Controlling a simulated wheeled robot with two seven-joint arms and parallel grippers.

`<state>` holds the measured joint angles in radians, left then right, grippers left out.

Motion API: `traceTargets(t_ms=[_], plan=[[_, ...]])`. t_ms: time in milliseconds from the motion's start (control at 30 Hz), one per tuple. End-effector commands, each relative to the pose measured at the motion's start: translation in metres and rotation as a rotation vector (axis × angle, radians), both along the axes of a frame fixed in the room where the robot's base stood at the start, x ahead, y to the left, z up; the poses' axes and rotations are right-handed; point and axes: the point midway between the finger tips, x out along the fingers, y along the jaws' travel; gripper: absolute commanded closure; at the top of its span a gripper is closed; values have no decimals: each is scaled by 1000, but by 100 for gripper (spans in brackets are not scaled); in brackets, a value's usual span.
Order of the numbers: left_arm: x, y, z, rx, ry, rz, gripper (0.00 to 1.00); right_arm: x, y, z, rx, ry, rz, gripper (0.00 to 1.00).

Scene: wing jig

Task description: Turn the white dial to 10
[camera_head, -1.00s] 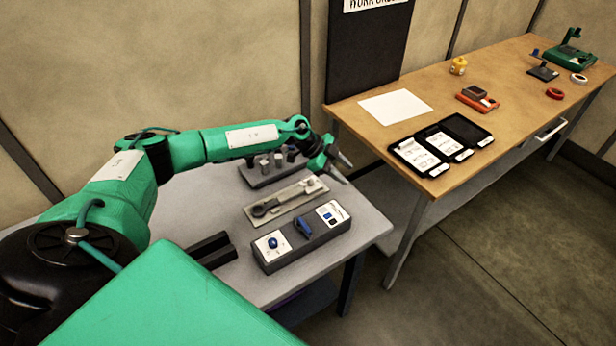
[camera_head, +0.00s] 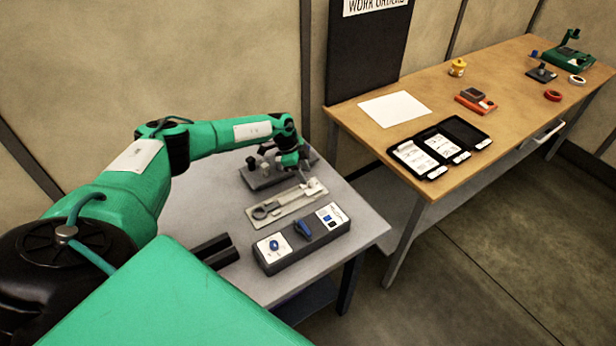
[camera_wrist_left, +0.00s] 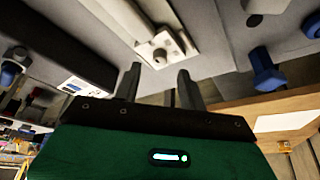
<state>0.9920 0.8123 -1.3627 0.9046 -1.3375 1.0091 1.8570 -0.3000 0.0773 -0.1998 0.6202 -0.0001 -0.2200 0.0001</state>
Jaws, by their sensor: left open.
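No numbered scale can be read, so I cannot tell for sure which part is the white dial. A small pale knob-like piece (camera_head: 313,187) sits at the right end of a flat light plate (camera_head: 284,207) on the grey bench. The same pale piece shows in the left wrist view (camera_wrist_left: 166,47), just beyond my fingers. My left gripper (camera_head: 303,168) is above the back right part of the bench, close to that piece. Its two fingers (camera_wrist_left: 158,84) are apart with nothing between them. The fingertips are partly hidden in the head view. My right gripper is not in view.
A dark control box (camera_head: 290,259) with a blue knob, blue lever and blue switches stands in front of the plate. A grey block with pegs (camera_head: 260,180) is behind. A wooden table (camera_head: 363,123) with trays and tools stands right.

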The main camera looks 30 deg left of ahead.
Motion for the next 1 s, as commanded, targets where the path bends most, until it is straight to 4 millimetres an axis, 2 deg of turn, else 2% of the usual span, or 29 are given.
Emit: traceTargets(t_ms=[100,300,667,867,900,1000], plan=[[3,-8,-17,-1,1,1,59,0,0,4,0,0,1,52],[5,-13,-33,0,-1,0,59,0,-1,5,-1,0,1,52],[6,-14,-37,0,-2,-1,59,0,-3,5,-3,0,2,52],[6,-14,-36,0,-2,-1,96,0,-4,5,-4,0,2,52],[6,-14,-36,0,-2,-1,100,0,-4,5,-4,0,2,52],[6,-14,-36,0,-2,-1,100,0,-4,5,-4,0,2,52]])
